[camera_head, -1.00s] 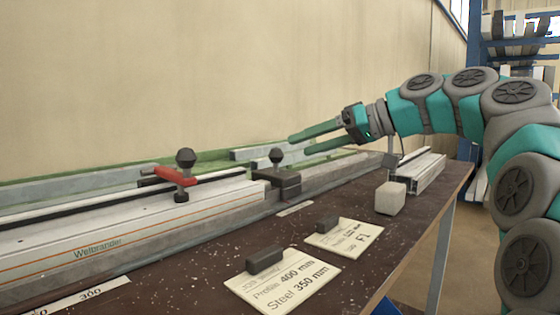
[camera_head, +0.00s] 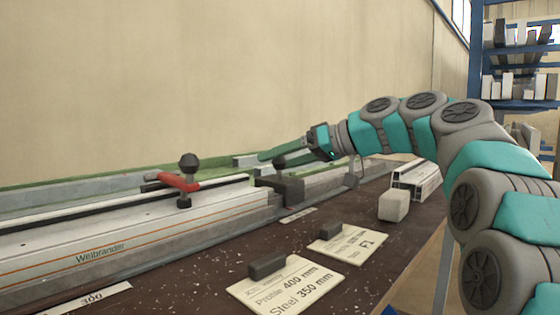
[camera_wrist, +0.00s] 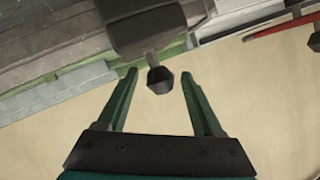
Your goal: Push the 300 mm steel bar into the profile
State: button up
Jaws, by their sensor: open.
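A long pale profile (camera_head: 110,225) lies along the clamp bench, with a black strip on it. Grey steel bars (camera_head: 75,194) lie in the green trough behind; which is 300 mm I cannot tell. A red-handled clamp (camera_head: 178,182) with a black knob stands over the profile. A dark clamp block (camera_head: 287,190) sits right of it and also shows in the wrist view (camera_wrist: 145,25). My gripper (camera_head: 268,159) is open at that block. In the wrist view its fingertips (camera_wrist: 158,74) are on either side of the block's black knob (camera_wrist: 160,80); contact cannot be told.
Two cards (camera_head: 290,292) (camera_head: 352,248) with dark holders lie on the brown bench top; the nearer reads profile 400 mm, steel 350 mm. A pale block (camera_head: 394,205) and short profile pieces (camera_head: 418,180) stand at the right. Shelves (camera_head: 515,85) are behind.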

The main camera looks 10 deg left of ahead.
jog(key=shift+c, duration=0.4)
grip_shut()
dwell(0.9)
